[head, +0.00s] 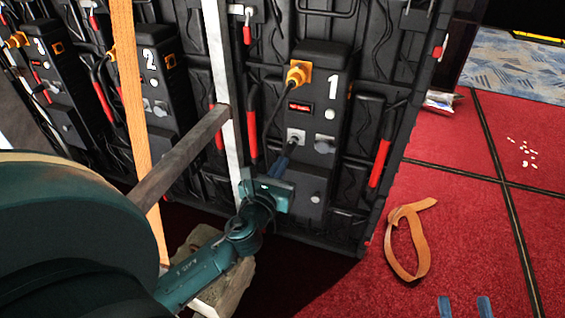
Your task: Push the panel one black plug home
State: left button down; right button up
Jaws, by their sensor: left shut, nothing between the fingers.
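Panel one (334,110) is the black module marked with a white 1, in the middle of the head view. A black plug (292,146) sits at the grey socket (296,134) on its lower face. I cannot tell how deep the plug is in. My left gripper (283,162) reaches in from the left, just below the plug. Its fingers are shut with nothing between them, and their tips are close to the plug's lower end. I cannot tell whether they touch it. My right gripper (465,307) shows only its two separated fingertips at the bottom edge, open and empty.
A yellow plug (298,73) with a black cable is in panel one above. A white upright (218,60), a grey crossbar (180,155) and an orange strap (128,90) stand left. A tan strap (409,240) and white bits (522,150) lie on red carpet.

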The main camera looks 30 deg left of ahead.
aim_at(286, 153)
pick_arm(q)
jog(key=shift+x, duration=0.75)
jog(key=shift+w, duration=0.1)
pick_arm(e)
jog(key=shift+w+r, duration=0.1)
jog(key=shift+r, duration=0.05)
jog(key=shift+r, duration=0.1)
pick_arm(q)
jog(key=shift+w+r, duration=0.1)
jog(key=shift+w, duration=0.2)
jog(key=shift+w+a+p, duration=0.15)
jog(key=shift+w+p, duration=0.25)
jog(key=shift+p, duration=0.05)
jog(key=shift+w, duration=0.15)
jog(key=shift+a+r, duration=0.1)
pick_arm(e)
jog(key=shift+s+f, duration=0.25)
jog(key=shift+s, duration=0.1)
jog(key=shift+d, duration=0.1)
